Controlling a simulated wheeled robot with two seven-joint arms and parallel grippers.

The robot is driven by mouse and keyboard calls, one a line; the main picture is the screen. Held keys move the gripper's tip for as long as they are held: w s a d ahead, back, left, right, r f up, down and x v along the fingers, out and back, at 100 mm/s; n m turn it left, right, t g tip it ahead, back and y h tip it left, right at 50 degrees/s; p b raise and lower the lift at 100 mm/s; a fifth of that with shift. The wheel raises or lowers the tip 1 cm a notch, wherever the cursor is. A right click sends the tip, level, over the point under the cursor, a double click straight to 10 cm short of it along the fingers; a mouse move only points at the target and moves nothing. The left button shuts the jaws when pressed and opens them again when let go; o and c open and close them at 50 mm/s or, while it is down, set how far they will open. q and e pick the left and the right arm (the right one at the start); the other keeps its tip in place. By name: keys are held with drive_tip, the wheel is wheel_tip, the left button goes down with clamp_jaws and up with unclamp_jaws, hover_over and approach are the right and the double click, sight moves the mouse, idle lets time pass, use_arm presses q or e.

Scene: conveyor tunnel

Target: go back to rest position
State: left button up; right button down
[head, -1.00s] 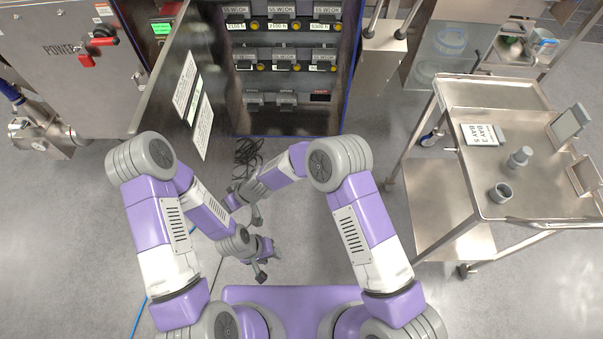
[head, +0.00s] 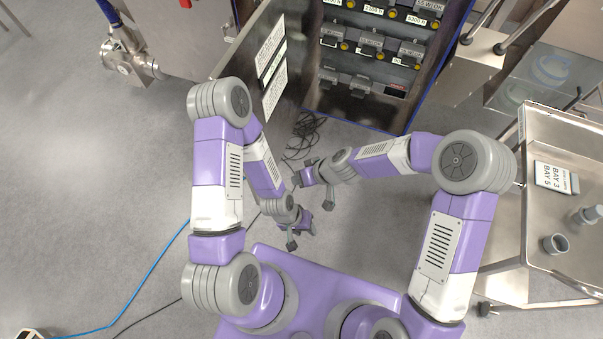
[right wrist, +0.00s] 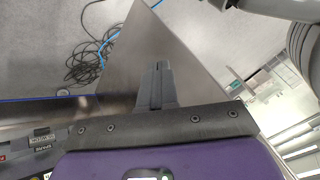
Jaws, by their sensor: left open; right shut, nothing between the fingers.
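In the head view my left gripper (head: 300,237) hangs over the floor in front of my purple base, lower in the picture. It is open, with nothing between its fingers. My right gripper (head: 312,192) is just above it in the picture, close to the left one; whether they touch cannot be told. In the right wrist view the right gripper's dark fingers (right wrist: 160,86) are together and empty. Both arms are folded inward at the elbows.
An open cabinet (head: 355,112) with rows of labelled switches stands ahead, its door (head: 259,64) swung out left. Black cables (head: 304,136) lie on the floor before it. A steel cart (head: 555,110) with a sign and grey cups is close to my right elbow.

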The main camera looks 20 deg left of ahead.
drive_tip(key=shift+s+d+r, duration=0.1)
drive_tip(key=shift+d+r, duration=0.05)
drive_tip(key=shift+r, duration=0.05)
drive_tip(key=s+d+f+m+h+p, duration=0.1)
drive_tip(key=s+d+f+m, duration=0.2)
drive_tip(key=d, duration=0.5)
drive_tip(key=s+d+f+m+h+p, duration=0.1)
drive_tip(key=s+d+f+m, duration=0.2)
drive_tip(key=d, duration=0.5)
drive_tip(key=s+d+f+m+h+p, duration=0.1)
drive_tip(key=s+d+f+m, duration=0.2)
drive_tip(key=d, duration=0.5)
drive_tip(key=s+m, duration=0.1)
drive_tip(key=m, duration=0.1)
drive_tip(key=shift+s+d+m, duration=0.2)
drive_tip(key=shift+s+m, duration=0.05)
drive_tip(key=shift+m, duration=0.05)
drive_tip(key=shift+d, duration=0.15)
